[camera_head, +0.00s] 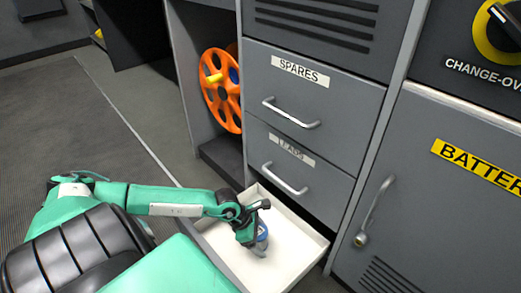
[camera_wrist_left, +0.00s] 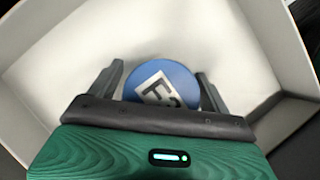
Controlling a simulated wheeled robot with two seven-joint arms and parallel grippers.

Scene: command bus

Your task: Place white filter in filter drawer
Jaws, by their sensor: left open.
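A round blue-topped piece (camera_wrist_left: 180,72) with a white label bearing a dark "F" mark is between my left gripper's fingers in the left wrist view. It looks like the filter, but its body is mostly hidden there. The head view shows the same piece (camera_head: 262,233) as small and blue inside the open drawer (camera_head: 303,262). This drawer is low, pale inside, and pulled out below the two closed ones. My left gripper (camera_wrist_left: 160,80) reaches down into it, open, with a finger on each side of the piece. I cannot tell whether the fingers touch it. My right gripper is not seen.
Closed drawers labelled SPARES (camera_head: 300,72) and a partly legible one (camera_head: 292,150) have metal handles above the open drawer. An orange reel (camera_head: 222,92) stands in a bay to the left. A BATTERY cabinet door (camera_head: 440,200) is to the right. Dark floor lies at left.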

